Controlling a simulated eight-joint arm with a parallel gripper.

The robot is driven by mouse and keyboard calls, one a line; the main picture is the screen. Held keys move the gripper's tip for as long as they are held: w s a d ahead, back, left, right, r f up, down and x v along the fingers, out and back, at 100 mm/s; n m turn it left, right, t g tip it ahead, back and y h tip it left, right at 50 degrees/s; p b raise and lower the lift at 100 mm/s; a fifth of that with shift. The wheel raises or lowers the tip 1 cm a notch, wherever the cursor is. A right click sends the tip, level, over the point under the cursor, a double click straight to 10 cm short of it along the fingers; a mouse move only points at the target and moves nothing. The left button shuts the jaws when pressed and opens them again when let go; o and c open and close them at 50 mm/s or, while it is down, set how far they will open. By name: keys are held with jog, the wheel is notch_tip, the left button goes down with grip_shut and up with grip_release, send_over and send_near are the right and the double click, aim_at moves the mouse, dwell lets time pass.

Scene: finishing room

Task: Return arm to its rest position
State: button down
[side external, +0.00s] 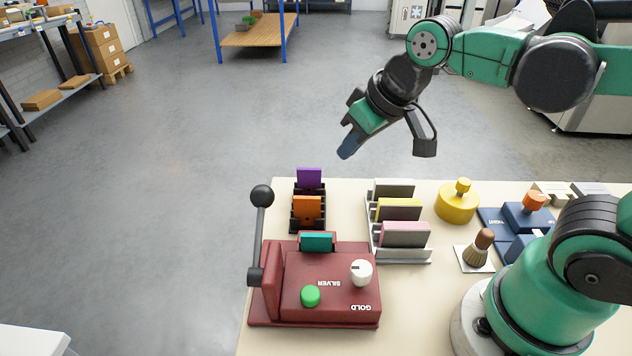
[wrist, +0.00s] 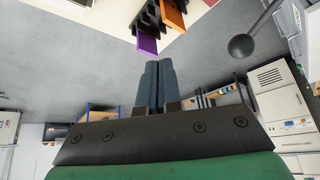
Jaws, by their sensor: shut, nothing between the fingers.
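My gripper (side external: 347,147) is raised in the air beyond the far edge of the table, above and behind the block rack. Its dark blue fingers are together and hold nothing. In the wrist view my gripper (wrist: 158,64) shows its two fingers side by side, touching, with open floor beyond them. My green and black arm reaches in from the right in the side view.
A dark rack holds a purple block (side external: 309,178) and an orange block (side external: 307,207). A maroon press (side external: 331,281) with a ball-topped lever (side external: 261,196) stands in front. A white rack (side external: 405,256), yellow pot (side external: 457,203) and brush (side external: 480,247) stand to the right.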

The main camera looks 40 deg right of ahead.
jog(key=shift+s+d+f+m+t, duration=0.15)
jog(key=shift+s+d+f+t, duration=0.2)
jog(key=shift+s+d+f, duration=0.15)
jog(key=shift+s+d+f+m+t, duration=0.15)
jog(key=shift+s+d+f+t, duration=0.1)
jog(key=shift+d+f+t, duration=0.25)
jog(key=shift+a+f, duration=0.1)
